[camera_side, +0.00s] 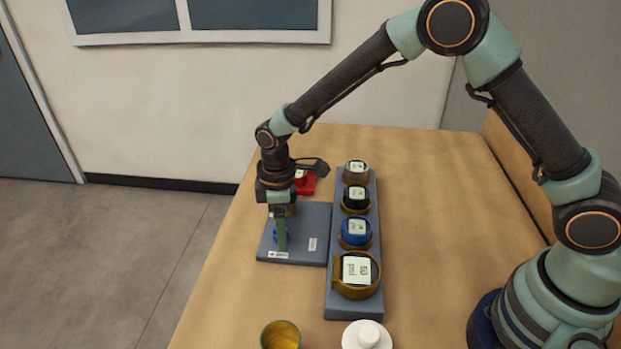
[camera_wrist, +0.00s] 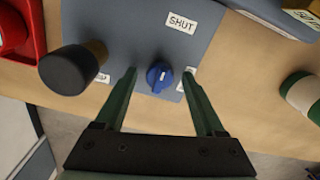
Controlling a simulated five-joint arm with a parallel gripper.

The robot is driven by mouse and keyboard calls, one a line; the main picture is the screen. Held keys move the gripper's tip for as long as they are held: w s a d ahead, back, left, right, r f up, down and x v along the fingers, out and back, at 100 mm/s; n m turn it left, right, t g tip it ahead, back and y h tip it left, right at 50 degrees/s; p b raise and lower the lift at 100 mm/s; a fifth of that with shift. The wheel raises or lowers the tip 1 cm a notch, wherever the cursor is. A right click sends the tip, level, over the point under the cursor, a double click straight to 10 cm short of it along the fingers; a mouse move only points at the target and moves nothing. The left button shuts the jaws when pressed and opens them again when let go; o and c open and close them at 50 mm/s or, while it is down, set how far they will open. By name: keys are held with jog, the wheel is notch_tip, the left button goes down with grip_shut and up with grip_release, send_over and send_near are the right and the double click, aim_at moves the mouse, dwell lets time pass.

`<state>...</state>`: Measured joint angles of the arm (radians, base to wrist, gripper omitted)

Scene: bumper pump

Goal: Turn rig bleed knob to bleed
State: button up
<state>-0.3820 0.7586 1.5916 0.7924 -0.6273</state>
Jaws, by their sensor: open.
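The blue bleed knob (camera_wrist: 160,77) stands on the grey-blue rig plate (camera_wrist: 135,25). It has a small white mark on its top, which points roughly toward the SHUT label (camera_wrist: 181,22). Two other labels beside the knob are partly hidden by my fingers and cannot be read. My gripper (camera_wrist: 160,74) is open, with one finger on each side of the knob and a gap visible on both sides. In the side view my gripper (camera_side: 281,246) is low over the rig plate (camera_side: 312,222), and the knob is mostly hidden behind a finger.
A black knob (camera_wrist: 73,70) rises from the plate left of my fingers. A red block (camera_wrist: 15,30) sits past it. A strip of several gauges (camera_side: 355,232) stands right of the plate. A cup (camera_side: 281,336) and a white lidded piece (camera_side: 366,336) are at the front.

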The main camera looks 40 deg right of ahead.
grip_shut()
jog(key=shift+m, duration=0.3)
jog(key=m, duration=0.3)
jog(key=shift+m, duration=0.4)
jog(key=m, duration=0.9)
jog(key=shift+m, duration=2.3)
